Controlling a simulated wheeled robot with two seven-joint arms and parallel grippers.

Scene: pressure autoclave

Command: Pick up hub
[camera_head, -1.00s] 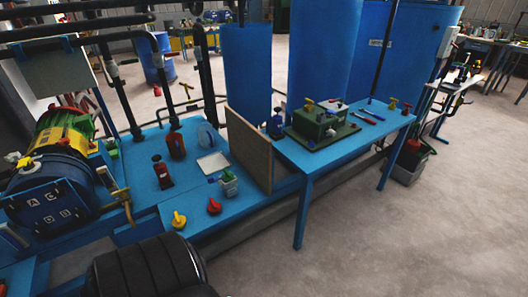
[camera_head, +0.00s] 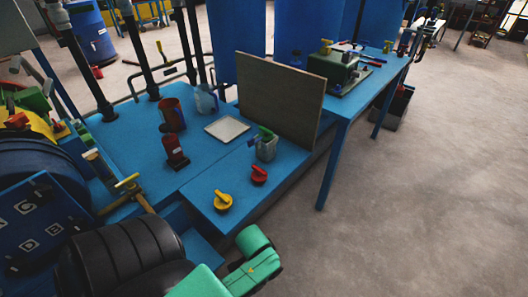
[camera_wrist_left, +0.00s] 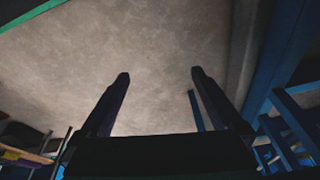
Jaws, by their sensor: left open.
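I cannot tell for sure which object is the hub. Small candidates on the blue bench are a yellow knob-like part (camera_head: 222,200) and a red one (camera_head: 259,174), both near its front edge. Behind them stands a grey container with a green top (camera_head: 266,148). My left gripper (camera_wrist_left: 160,76) shows in the left wrist view with its two dark fingers wide apart and nothing between them. Pale floor lies beyond the fingers. In the head view, green and black parts of my arm show at the bottom, and the gripper's fingers are not seen. My right gripper is not in view.
A red bottle (camera_head: 174,152), red cup (camera_head: 172,114), clear cup (camera_head: 206,98) and white tray (camera_head: 227,128) stand farther back. An upright board (camera_head: 279,98) separates this bench from a blue table (camera_head: 344,111). Machinery (camera_head: 45,215) crowds the left. Floor at right is clear.

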